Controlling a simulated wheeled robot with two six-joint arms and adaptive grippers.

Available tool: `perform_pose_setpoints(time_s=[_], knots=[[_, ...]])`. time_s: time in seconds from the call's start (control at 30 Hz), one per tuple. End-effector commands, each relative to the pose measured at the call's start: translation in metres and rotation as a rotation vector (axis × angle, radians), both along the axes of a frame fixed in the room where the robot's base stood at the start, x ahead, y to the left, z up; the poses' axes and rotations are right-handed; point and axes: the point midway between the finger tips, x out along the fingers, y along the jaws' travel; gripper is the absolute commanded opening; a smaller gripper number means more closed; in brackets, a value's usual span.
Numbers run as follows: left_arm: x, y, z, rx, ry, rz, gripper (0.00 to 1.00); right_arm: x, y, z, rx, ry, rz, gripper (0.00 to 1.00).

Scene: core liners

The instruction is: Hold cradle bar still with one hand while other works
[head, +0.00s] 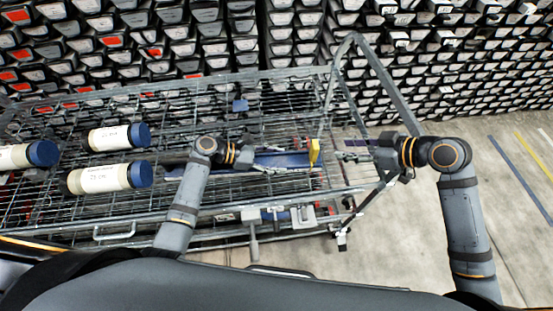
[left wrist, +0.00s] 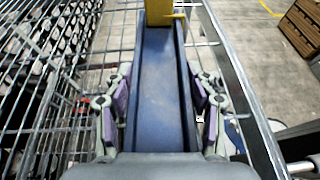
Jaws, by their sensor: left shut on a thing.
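The cradle bar, a long blue channel (head: 290,160), lies along the wire cart in the head view. In the left wrist view the blue channel (left wrist: 158,85) runs straight away from me between my fingers. A yellow block (head: 315,152) stands at its far end, also at the top of the left wrist view (left wrist: 160,12). My left gripper (left wrist: 158,112) is shut on the bar, one finger along each side; in the head view it (head: 262,158) is at the bar's left part. My right gripper (head: 350,149) is right of the yellow block, apart from it, with its fingers spread and empty.
White core liners with blue caps (head: 105,177) (head: 118,137) lie on the cart's left part. The wire cart (head: 190,215) has a raised frame handle (head: 388,88) at its right end. Grey clamps (head: 303,215) sit on its near edge. Open floor (head: 400,230) lies to the right.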

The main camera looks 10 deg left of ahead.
Motion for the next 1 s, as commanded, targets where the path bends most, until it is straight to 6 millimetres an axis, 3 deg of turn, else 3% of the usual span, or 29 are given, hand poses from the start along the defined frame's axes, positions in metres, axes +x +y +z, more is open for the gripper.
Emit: perform_pose_setpoints(time_s=[0.43,0.47,0.5,0.63,1.0], knots=[[0.0000,0.0002,-0.0003,0.001,0.000,0.000,0.00,0.0000,0.0000,0.0000,0.000,0.000,0.000,0.38],[0.0000,0.0002,-0.0003,0.001,0.000,0.000,0.59,0.0000,0.0000,0.0000,0.000,0.000,0.000,0.38],[0.0000,0.0002,-0.0003,0.001,0.000,0.000,0.64,0.0000,0.0000,0.0000,0.000,0.000,0.000,0.38],[-0.0001,0.0002,-0.0002,0.001,0.000,0.000,0.82,0.0000,0.0000,0.0000,0.000,0.000,0.000,0.38],[-0.0007,0.0037,0.0008,0.002,0.000,0.000,0.83,0.0000,0.0000,0.0000,0.000,0.000,0.000,0.38]])
